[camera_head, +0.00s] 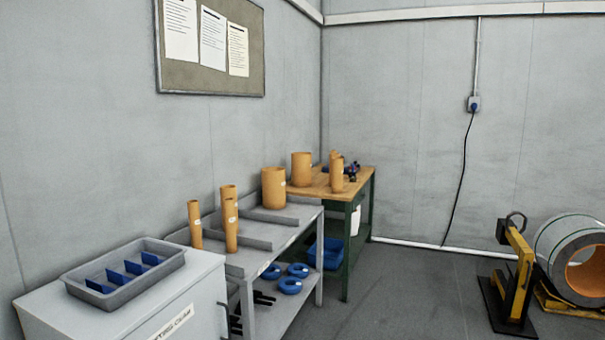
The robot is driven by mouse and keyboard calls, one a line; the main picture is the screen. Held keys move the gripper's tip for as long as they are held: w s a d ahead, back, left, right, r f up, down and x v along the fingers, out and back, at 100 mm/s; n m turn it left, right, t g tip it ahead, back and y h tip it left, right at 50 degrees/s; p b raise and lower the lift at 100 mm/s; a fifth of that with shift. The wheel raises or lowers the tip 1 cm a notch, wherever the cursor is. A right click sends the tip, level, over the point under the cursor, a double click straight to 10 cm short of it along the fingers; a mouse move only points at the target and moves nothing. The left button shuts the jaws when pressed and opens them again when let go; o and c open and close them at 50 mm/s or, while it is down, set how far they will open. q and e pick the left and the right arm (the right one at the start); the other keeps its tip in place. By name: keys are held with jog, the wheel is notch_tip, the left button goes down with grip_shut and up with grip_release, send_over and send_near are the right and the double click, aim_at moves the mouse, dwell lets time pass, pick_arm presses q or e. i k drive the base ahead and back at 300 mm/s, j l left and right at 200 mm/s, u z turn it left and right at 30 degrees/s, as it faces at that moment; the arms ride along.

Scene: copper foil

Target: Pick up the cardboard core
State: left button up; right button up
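Several tan cardboard cores stand upright in the camera_head view. Three slim ones are at the left end of the grey rack: a left one (195,224), a back one (228,194) and a front one (231,226). A wide core (273,188) stands further along the rack. On the wooden-topped bench behind it stand another wide core (301,169) and a slimmer one (336,174). Most carry a small white label. The frames do not show which core the task means. Neither of my grippers is in view.
A grey tray with blue dividers (124,272) sits on a white cabinet (150,311) at front left. Blue rings (290,285) lie on the rack's lower shelf. A yellow stand (517,272) and a large coil (575,262) are at right. The middle floor is clear.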

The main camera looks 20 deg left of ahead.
aim_at(301, 164)
jog(key=i, duration=2.1)
jog(key=i+u, duration=0.15)
jog(key=i, duration=0.55)
jog(key=i+l+u, duration=0.1)
jog(key=i, duration=0.55)
jog(key=i+l+u, duration=0.15)
jog(key=i, duration=0.55)
jog(key=i+l+u, duration=0.2)
jog(key=i+u, duration=0.2)
jog(key=i+l+u, duration=1.05)
jog(key=l+u, duration=0.15)
jog(key=l, duration=0.2)
